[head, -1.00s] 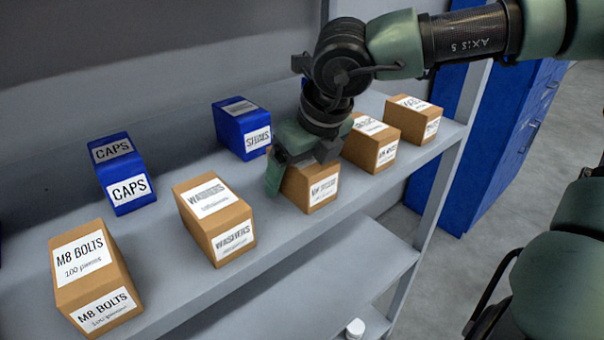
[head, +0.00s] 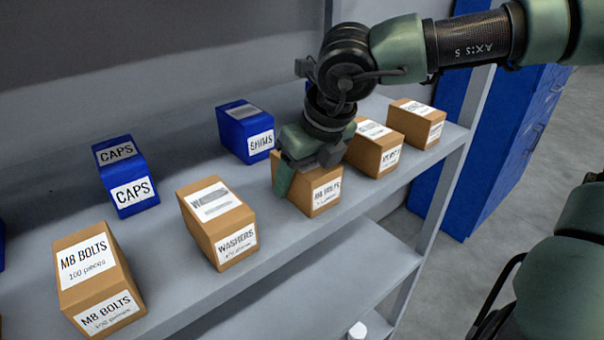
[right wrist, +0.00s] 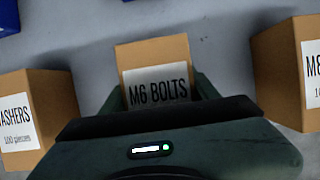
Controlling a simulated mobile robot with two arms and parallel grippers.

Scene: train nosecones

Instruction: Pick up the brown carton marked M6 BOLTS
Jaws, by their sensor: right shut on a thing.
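The brown carton marked M6 BOLTS (right wrist: 152,55) shows in the right wrist view with its white label facing me. It also shows in the head view (head: 324,193), where its small label is hard to read. It appears to rest on the upper shelf, between the WASHERS carton and another brown carton. My right gripper (head: 306,172) comes down over it from above and is shut on it, one finger on each side; these fingers also flank it in the right wrist view (right wrist: 160,95). The gripper hides much of the carton's top. My left gripper is not in view.
The WASHERS carton (head: 216,222) and M8 BOLTS carton (head: 97,277) stand left on the grey shelf (head: 172,262). Brown cartons (head: 374,147) (head: 417,122) stand close right. Blue CAPS (head: 126,176) and SHIMS (head: 245,132) boxes stand behind. A blue cabinet (head: 500,150) is at right.

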